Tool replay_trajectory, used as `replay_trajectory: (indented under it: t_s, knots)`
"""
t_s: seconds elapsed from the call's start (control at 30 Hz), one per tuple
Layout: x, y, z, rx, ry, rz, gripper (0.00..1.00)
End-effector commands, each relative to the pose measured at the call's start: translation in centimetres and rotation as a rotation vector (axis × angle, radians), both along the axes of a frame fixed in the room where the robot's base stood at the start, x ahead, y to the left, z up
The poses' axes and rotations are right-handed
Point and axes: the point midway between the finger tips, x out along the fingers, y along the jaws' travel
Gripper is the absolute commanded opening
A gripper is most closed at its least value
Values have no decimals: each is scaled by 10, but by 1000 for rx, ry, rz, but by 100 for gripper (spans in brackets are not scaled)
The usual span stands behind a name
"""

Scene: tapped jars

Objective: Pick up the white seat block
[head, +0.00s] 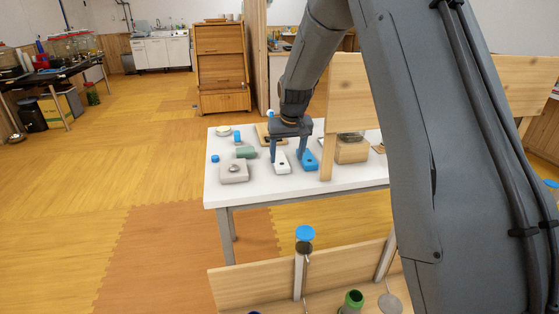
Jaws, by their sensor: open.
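The white seat block (282,167) lies on the white table, near its front edge. My gripper (288,157) points down over it, with its two fingers spread apart. The left finger comes down by the block's left back side. The right finger comes down to its right, in line with the blue block (309,162) beside it. Nothing shows held between the fingers. I cannot tell whether either finger touches a block, and the fingers hide part of the white block's back end.
A grey block (234,172) and a green piece (246,152) lie to the left on the white table (345,179). A wooden box (351,152) and an upright wooden panel (327,150) stand close on the right. A wooden rack (255,288) is in the foreground.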

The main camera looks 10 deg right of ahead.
Motion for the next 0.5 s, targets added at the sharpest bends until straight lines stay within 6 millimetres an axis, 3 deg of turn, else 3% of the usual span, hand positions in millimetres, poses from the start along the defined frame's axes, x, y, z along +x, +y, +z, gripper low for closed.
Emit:
replay_trajectory:
  t_s: [0.03, 0.1, 0.2, 0.5]
  knots:
    - [22, 1, -3, 0, -18, 1, 64]
    - [46, 2, -5, -1, -42, 2, 64]
    - [69, 3, -7, -1, -66, 4, 64]
    - [90, 4, -25, -1, -81, 6, 64]
